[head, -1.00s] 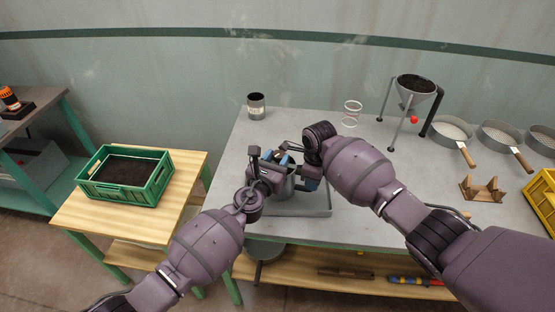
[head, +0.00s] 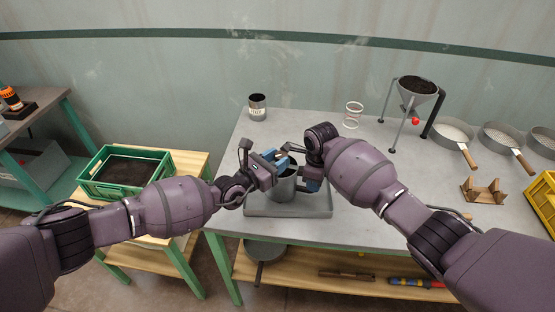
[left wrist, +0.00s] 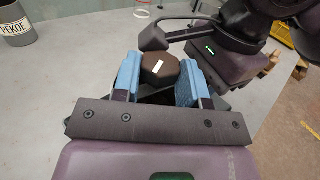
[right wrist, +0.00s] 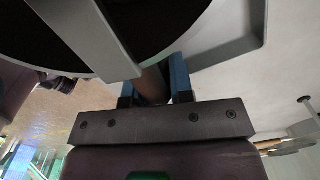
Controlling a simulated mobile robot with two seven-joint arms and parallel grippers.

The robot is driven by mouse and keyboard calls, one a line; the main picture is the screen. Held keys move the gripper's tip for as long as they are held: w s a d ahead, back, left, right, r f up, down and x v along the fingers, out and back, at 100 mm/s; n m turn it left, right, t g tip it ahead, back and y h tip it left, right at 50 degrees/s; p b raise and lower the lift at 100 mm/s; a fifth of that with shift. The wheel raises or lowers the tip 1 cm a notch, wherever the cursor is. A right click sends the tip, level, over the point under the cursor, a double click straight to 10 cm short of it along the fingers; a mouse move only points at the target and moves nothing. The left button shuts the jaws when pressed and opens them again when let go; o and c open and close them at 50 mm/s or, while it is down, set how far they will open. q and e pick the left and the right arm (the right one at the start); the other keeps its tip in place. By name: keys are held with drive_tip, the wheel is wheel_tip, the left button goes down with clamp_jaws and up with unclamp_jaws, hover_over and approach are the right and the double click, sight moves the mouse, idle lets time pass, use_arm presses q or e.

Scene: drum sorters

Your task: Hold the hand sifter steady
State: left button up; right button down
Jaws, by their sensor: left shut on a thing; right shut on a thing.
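The hand sifter (head: 283,189), a grey metal cup, is over a shallow grey tray (head: 318,210) on the table; I cannot tell whether it touches the tray. My right gripper (head: 311,183) is shut on its brown handle (right wrist: 153,84), at the cup's right side. The right wrist view shows the cup (right wrist: 160,20) with a grey bar across its dark opening. My left gripper (head: 279,160) is above the cup, shut on a dark brown faceted knob (left wrist: 160,68) with a white mark. The knob's link to the sifter is hidden.
A tin (head: 257,107) labelled PEKOE and a coil stand (head: 353,115) are behind. A funnel on legs (head: 417,95), several round sieves (head: 452,133), a wooden cradle (head: 483,191) and a yellow crate (head: 541,205) are right. A green crate of soil (head: 125,171) is left.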

use_arm(q)
drive_tip(key=shift+m+g+h, duration=0.9)
drive_tip(key=shift+m+g, duration=0.1)
drive_tip(key=shift+g, duration=0.2)
drive_tip(key=o, duration=0.7)
drive_tip(key=shift+o, duration=1.1)
drive_tip(key=shift+w+a, duration=0.1)
drive_tip(key=shift+a, duration=0.05)
drive_tip(key=v, duration=1.2)
